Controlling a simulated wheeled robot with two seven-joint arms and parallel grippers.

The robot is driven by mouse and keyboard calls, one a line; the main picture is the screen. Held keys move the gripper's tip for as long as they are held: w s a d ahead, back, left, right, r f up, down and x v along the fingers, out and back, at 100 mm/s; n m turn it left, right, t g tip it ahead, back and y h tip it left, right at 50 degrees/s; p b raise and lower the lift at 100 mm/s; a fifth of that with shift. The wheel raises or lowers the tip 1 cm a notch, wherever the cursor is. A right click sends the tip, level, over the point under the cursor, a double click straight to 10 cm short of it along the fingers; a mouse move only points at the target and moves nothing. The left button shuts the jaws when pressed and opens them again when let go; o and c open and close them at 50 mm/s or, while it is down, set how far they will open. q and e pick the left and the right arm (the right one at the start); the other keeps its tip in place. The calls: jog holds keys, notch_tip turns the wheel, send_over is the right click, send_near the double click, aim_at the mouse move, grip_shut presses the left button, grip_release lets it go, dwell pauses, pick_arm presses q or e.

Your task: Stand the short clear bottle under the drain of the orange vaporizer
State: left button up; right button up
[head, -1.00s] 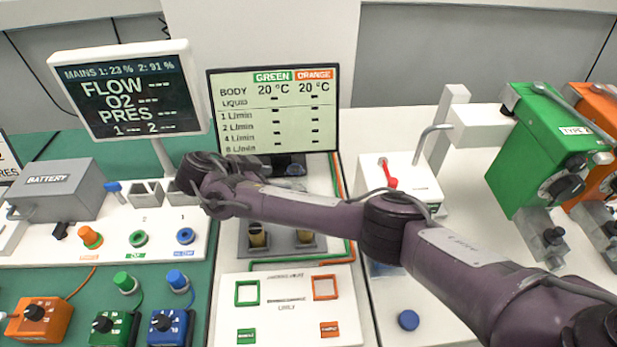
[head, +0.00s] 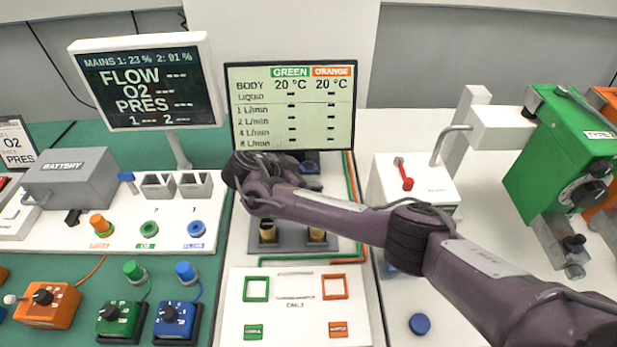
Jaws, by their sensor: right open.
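The orange vaporizer (head: 608,98) is cut off by the right edge, behind the green vaporizer (head: 560,150). A metal drain block (head: 562,245) hangs under the green one; the orange one's drain (head: 607,222) is only partly in view. I cannot make out the short clear bottle for certain; my right arm covers part of the bench. My right gripper (head: 240,172) is at the far left end of that arm, below the display screen and far from the vaporizers. Its fingers are hard to make out; it is open, with nothing seen in it. My left gripper is out of view.
A grey holder with two gold-topped fittings (head: 268,232) sits below my right arm. A white box with a red lever (head: 405,175) stands behind the arm. A round blue cap (head: 420,324) is on the white bench. The display screen (head: 292,105) stands behind the gripper.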

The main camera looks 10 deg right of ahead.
jog(key=c, duration=0.7)
jog(key=shift+r, duration=0.15)
jog(key=shift+c, duration=0.2)
